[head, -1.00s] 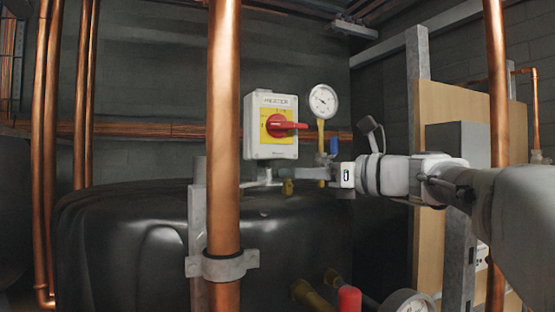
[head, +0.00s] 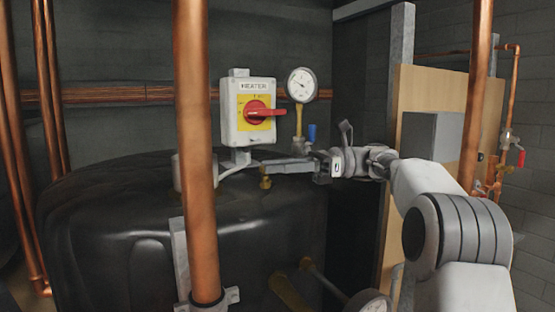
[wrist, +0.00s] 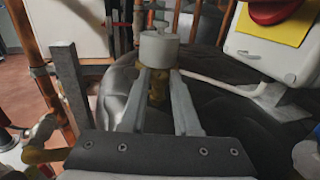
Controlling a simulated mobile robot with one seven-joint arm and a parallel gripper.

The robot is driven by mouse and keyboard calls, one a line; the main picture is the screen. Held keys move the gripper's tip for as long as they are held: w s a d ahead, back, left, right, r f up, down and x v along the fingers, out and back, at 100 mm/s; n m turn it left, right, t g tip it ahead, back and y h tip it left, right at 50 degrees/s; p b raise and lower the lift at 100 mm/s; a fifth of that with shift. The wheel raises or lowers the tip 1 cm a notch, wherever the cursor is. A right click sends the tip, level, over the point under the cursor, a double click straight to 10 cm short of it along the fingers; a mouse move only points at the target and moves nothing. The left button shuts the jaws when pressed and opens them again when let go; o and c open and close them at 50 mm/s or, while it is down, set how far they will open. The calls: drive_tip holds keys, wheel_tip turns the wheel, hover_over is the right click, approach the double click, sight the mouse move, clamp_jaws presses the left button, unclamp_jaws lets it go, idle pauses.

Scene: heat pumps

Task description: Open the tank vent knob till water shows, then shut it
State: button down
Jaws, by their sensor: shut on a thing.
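The brass vent knob (head: 265,181) sits low on top of the black tank (head: 120,215). In the wrist view the brass piece (wrist: 157,88) is between the two grey fingers of my gripper (wrist: 158,76). My gripper (head: 268,168) reaches in from the right in the head view, its fingers nearly level above the tank top. It is shut on the brass knob, whose upper part the fingers partly hide. I see no water at the vent. I cannot tell how far the knob is turned.
A heater switch box (head: 248,112) with a red handle and a pressure gauge (head: 301,85) stand behind the fingers. A blue-handled valve (head: 312,133) is near my wrist. A copper pipe (head: 195,130) stands in front of the tank. A pale cylinder (wrist: 160,48) stands beyond the fingertips.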

drive_tip(key=shift+w+n+g, duration=0.15)
drive_tip(key=shift+n+g, duration=0.55)
drive_tip(key=shift+g, duration=0.4)
drive_tip(key=c, duration=0.6)
unclamp_jaws()
drive_tip(key=shift+a, duration=0.1)
drive_tip(key=shift+m+t, duration=0.3)
drive_tip(key=shift+t, duration=0.2)
